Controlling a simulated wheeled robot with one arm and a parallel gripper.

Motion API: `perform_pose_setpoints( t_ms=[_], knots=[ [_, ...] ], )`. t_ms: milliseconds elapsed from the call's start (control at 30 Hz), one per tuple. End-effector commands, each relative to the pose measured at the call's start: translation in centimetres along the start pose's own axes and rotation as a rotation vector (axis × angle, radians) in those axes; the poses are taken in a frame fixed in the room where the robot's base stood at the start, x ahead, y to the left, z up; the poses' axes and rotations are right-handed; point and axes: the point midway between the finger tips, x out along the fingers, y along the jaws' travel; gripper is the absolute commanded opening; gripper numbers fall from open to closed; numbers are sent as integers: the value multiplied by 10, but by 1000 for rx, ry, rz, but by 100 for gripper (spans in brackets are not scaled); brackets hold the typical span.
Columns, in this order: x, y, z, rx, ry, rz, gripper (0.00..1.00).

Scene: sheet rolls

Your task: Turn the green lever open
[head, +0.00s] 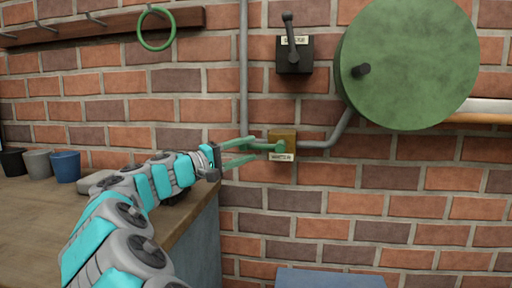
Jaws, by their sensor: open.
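The green lever (268,147) sticks out to the left, about level, from a small brass-coloured valve box (288,136) on the brick wall. I cannot tell whether either finger touches the lever. The lever's left end is partly lost against the fingers, which have a similar colour.
A grey pipe (244,75) runs down the wall to the valve. A black lever switch (294,52) and a large green drum (410,65) are above. A wooden counter (30,220) with several cups is left. A blue-grey surface (330,279) is below.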

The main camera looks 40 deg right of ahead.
Motion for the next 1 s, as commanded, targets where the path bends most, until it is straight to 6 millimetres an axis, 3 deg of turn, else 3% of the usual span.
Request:
perform_pose_setpoints(
  t_ms=[200, 500, 1000],
  knots=[
    [30, 0, 1, 0, -4, 1, 52],
    [35, 0, 0, 1, -1, 0, 52],
    [34, 0, 1, 1, -1, 0, 0]
  ],
)
